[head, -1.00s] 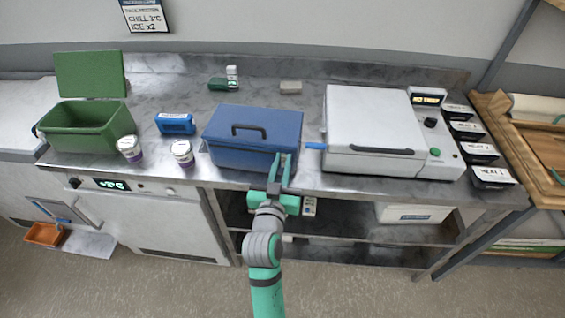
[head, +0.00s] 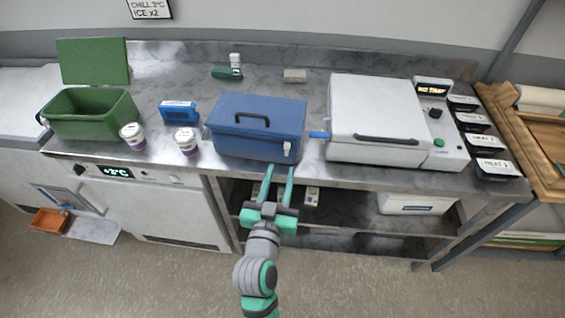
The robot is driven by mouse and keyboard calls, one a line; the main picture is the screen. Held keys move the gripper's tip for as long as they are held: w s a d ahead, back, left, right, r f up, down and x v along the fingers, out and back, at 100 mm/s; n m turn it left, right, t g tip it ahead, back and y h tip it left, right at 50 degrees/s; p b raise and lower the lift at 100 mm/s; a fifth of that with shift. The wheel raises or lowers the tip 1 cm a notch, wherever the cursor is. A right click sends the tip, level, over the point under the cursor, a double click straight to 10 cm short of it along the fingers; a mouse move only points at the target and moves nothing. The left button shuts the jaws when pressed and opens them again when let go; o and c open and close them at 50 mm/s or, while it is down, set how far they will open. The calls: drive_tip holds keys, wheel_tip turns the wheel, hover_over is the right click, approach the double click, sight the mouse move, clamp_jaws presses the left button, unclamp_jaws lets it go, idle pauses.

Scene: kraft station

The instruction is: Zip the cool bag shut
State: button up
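The blue cool bag (head: 258,128) stands on the steel counter with its lid down and a dark handle on top. A small white tab (head: 287,148) hangs at the right end of its front face; I take it for the zip pull. I cannot tell the zip line itself at this size. My gripper (head: 277,178) is in front of and below the bag, near the counter's front edge. Its two green fingers are apart with nothing between them, and it does not appear to touch the bag.
A green box (head: 90,128) with its lid up stands at the left. Two white tubs (head: 186,141) and a blue pack (head: 179,110) lie between it and the bag. A grey machine (head: 380,150) stands close on the right, with a blue piece (head: 319,134) sticking out toward the bag.

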drive_tip(key=shift+v, duration=1.05)
drive_tip(key=s+f+n+y, duration=0.2)
drive_tip(key=s+f, duration=0.5)
drive_tip(key=f, duration=0.1)
drive_tip(key=s+f+g+y, duration=0.1)
drive_tip(key=s+f, duration=0.2)
drive_tip(key=s, duration=0.9)
drive_tip(key=s+f+g, duration=0.1)
drive_tip(key=s+f, duration=0.2)
drive_tip(key=s, duration=0.9)
drive_tip(key=shift+s+y, duration=0.4)
drive_tip(key=shift+d, duration=0.1)
idle(0.7)
